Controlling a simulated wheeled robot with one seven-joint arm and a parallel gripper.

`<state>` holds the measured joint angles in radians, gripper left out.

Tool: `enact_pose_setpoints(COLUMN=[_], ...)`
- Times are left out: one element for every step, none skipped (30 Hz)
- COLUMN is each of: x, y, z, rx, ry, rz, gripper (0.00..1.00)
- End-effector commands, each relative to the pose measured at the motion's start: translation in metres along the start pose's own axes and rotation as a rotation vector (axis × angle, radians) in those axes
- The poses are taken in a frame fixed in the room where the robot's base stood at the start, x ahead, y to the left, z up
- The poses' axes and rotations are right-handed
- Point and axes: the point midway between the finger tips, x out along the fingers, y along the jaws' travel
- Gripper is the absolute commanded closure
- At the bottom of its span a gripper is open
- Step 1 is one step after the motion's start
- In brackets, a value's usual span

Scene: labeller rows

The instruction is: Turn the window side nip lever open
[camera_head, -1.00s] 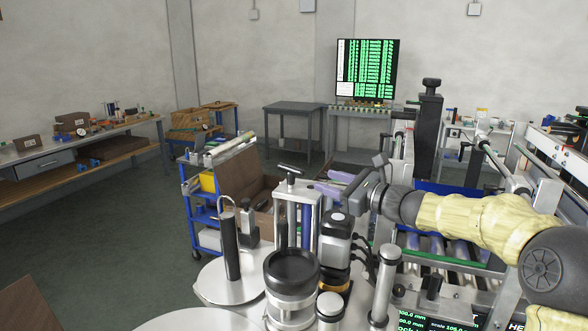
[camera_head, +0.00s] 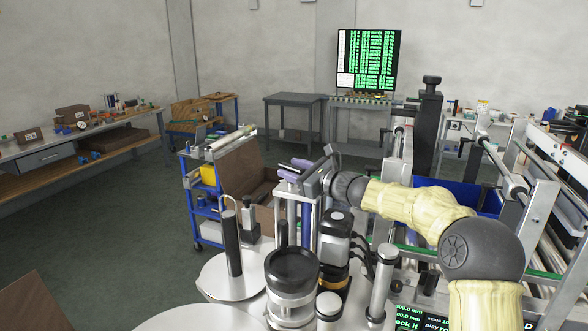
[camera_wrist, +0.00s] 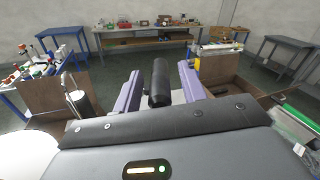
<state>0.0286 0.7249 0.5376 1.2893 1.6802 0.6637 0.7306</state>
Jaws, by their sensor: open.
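My gripper (camera_head: 290,169) has purple fingers and sits over the top of the silver nip post (camera_head: 306,222) in the head view. In the wrist view my gripper (camera_wrist: 160,85) is open, with one finger on each side of a black, rounded lever handle (camera_wrist: 160,80). A narrow gap shows on each side of the handle, so the jaws do not appear closed on it. In the head view the lever is hidden behind my gripper. I see no label naming this lever.
A round silver plate (camera_head: 232,278) with a black post lies to the left. A blue cart (camera_head: 205,200) and an open brown box (camera_head: 245,170) are behind.

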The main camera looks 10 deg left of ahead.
Motion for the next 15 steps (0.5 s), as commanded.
enact_pose_setpoints(x=[-0.0002,-0.0002,-0.0002,-0.0003,-0.0003,-0.0003,-0.0004,-0.0004,-0.0004,-0.0004,-0.0004,-0.0004,-0.0004,-0.0003,-0.0003], y=[0.0,0.0,0.0,0.0001,0.0001,0.0,0.0,0.0,0.0001,0.0001,0.0,-0.0002,-0.0003,-0.0006,-0.001], z=[0.0001,0.0002,0.0002,0.0002,0.0002,0.0001,0.0002,0.0001,0.0001,0.0001,0.0001,0.0004,0.0007,0.0011,0.0017], rx=[0.0,0.0,0.0,0.0,0.0,0.0,0.0,0.0,0.0,0.0,0.0,0.0,0.0,0.0,-0.001], ry=[0.0,0.0,0.0,0.0,0.0,0.0,0.0,0.0,0.0,0.0,0.0,0.0,-0.001,-0.002,-0.003], rz=[0.0,0.0,0.0,0.0,0.0,0.0,0.0,0.0,0.0,0.0,0.001,0.002,0.004,0.007,0.012], gripper=[0.59,0.64,0.72,0.78,0.84,0.92,0.98,1.0,1.0,1.0,1.0,1.0,1.0,1.0,1.0])
